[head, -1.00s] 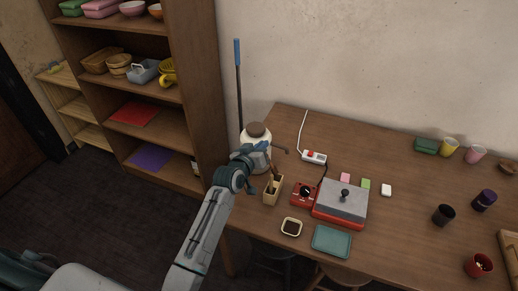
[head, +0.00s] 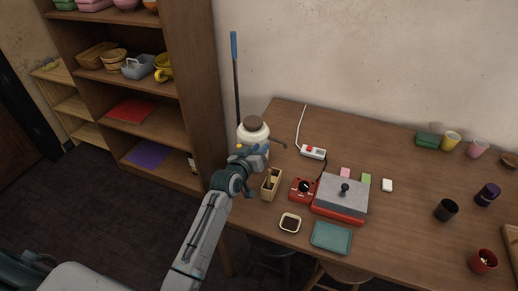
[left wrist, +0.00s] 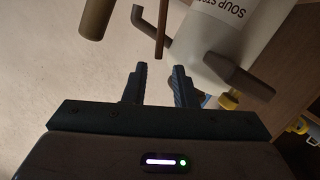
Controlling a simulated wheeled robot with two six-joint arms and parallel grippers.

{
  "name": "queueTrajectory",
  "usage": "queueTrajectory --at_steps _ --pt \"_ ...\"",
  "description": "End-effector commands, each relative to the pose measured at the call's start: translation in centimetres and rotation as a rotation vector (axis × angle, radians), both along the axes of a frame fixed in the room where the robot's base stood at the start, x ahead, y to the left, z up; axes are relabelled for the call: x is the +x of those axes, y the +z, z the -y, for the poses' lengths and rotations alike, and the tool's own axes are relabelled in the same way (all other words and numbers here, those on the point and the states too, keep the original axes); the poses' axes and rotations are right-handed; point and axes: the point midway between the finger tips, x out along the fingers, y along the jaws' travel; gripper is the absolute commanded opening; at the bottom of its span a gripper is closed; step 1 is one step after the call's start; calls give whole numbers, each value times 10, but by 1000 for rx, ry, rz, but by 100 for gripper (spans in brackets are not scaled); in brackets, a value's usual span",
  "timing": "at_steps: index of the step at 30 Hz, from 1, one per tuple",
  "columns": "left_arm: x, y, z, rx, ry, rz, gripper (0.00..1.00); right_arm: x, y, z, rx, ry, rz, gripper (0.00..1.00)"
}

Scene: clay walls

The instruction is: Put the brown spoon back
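My left gripper (head: 243,158) is beside the cream jar (head: 253,133) with a brown lid, at the table's left end. In the left wrist view, its two dark fingers (left wrist: 160,82) stand apart with nothing clearly between them. A thin brown stick (left wrist: 160,28), perhaps the brown spoon's handle, ends just beyond the fingertips; I cannot tell whether it is touched. The labelled jar (left wrist: 228,35) stands close on the right there. A small wooden holder (head: 270,187) stands right of the gripper with something brown in it. My right gripper is not in view.
A red-and-grey device (head: 341,196), a small dish of dark contents (head: 290,223) and a teal tray (head: 331,237) stand to the right. Cups stand farther right. A wooden shelf (head: 190,90) rises at the left.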

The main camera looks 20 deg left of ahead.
Motion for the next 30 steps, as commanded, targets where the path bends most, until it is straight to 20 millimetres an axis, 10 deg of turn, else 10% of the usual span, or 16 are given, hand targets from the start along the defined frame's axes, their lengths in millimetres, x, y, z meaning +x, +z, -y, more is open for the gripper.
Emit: queueTrajectory --at_steps 13,30 --pt "0 17 0 2 0 3 27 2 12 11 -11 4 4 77" --pt "-107 30 -16 3 0 1 27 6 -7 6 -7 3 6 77"
